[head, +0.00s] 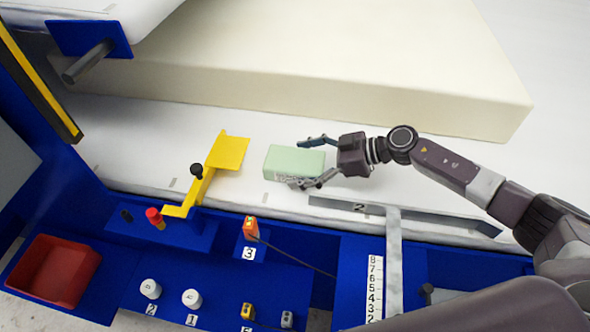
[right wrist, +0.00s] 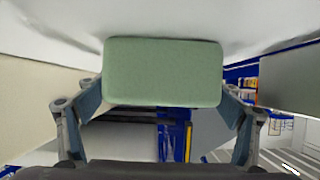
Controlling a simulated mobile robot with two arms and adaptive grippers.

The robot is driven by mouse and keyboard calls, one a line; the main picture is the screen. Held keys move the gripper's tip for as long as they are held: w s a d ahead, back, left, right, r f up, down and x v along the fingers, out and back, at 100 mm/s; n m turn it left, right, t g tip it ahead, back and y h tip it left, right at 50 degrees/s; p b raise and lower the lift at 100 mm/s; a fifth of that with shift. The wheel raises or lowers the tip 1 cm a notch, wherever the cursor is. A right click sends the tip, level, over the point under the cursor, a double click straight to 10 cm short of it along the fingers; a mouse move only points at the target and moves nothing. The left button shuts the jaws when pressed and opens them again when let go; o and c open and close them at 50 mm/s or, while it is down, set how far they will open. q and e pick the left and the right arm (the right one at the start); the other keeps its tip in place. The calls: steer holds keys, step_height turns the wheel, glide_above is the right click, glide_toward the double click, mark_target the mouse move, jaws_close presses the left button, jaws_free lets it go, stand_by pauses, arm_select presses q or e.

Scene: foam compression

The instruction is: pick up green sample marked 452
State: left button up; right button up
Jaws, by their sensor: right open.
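The green sample (head: 294,160) is a pale green foam block lying on the white surface in the middle of the head view. Dark marking shows on its near side, too small to read. My right gripper (head: 312,163) is open, with its fingers along the far and near sides of the block's right end. In the right wrist view the block (right wrist: 162,72) fills the upper middle, and the open fingers (right wrist: 160,115) stand to its left and right. Whether they touch it I cannot tell. My left gripper is not in view.
A large cream foam slab (head: 330,75) lies behind the block. A yellow bracket (head: 228,151) stands to the left of it. A grey metal bar (head: 400,214) marked 2 runs in front. A red tray (head: 53,270) and white knobs (head: 191,298) are on the blue frame at the near left.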

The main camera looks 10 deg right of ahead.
steer(key=shift+w+a+f, duration=0.25)
steer(key=shift+a+f, duration=0.05)
steer(key=shift+a, duration=0.3)
steer(key=shift+c, duration=0.4)
steer(key=c, duration=1)
steer(key=shift+r, duration=0.1)
steer(key=shift+c, duration=0.2)
